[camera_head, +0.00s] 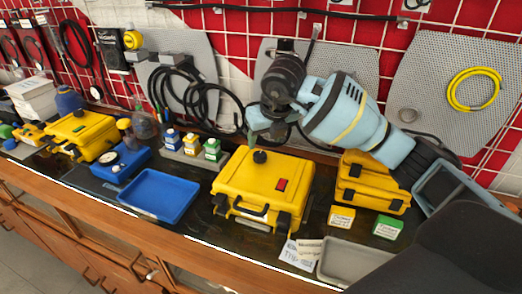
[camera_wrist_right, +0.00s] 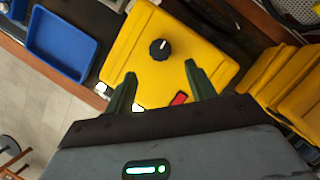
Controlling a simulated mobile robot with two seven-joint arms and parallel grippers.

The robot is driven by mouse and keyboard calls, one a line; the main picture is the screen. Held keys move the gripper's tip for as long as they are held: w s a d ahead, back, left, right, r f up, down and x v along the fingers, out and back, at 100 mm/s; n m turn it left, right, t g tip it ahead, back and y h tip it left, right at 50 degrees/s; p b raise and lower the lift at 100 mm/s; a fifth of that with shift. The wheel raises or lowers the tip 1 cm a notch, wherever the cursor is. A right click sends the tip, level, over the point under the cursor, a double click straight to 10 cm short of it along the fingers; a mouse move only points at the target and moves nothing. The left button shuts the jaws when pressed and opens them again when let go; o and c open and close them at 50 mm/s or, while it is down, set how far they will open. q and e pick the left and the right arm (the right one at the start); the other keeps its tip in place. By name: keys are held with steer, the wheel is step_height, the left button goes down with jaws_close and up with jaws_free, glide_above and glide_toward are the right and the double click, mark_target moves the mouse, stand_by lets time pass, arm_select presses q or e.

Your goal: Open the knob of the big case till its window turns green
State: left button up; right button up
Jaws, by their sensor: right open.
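The big yellow case (camera_head: 240,185) lies shut on the bench in the middle of the head view. A round black knob (camera_head: 260,156) stands on its lid, and its small window (camera_head: 281,185) is red. My right gripper (camera_head: 266,134) is above the lid, near the knob, open and empty. In the right wrist view, the knob (camera_wrist_right: 160,50) with a white mark shows beyond the open fingertips (camera_wrist_right: 158,78), roughly between their lines and apart from them. The red window (camera_wrist_right: 180,98) shows beside the right finger. My left gripper is not in view.
A blue tray (camera_head: 158,194) lies left of the case. Small bottles (camera_head: 190,144) stand behind on the left. Stacked yellow cases (camera_head: 370,182), small yellow and green boxes (camera_head: 388,227) and a grey tray (camera_head: 350,262) are on the right. Paper notes (camera_head: 300,253) lie in front.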

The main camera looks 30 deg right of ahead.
mark_target(260, 154)
steer(key=x, duration=0.7)
steer(key=shift+w+f, duration=0.2)
steer(key=shift+f, duration=0.15)
steer(key=shift+c, duration=0.3)
steer(key=c, duration=0.9)
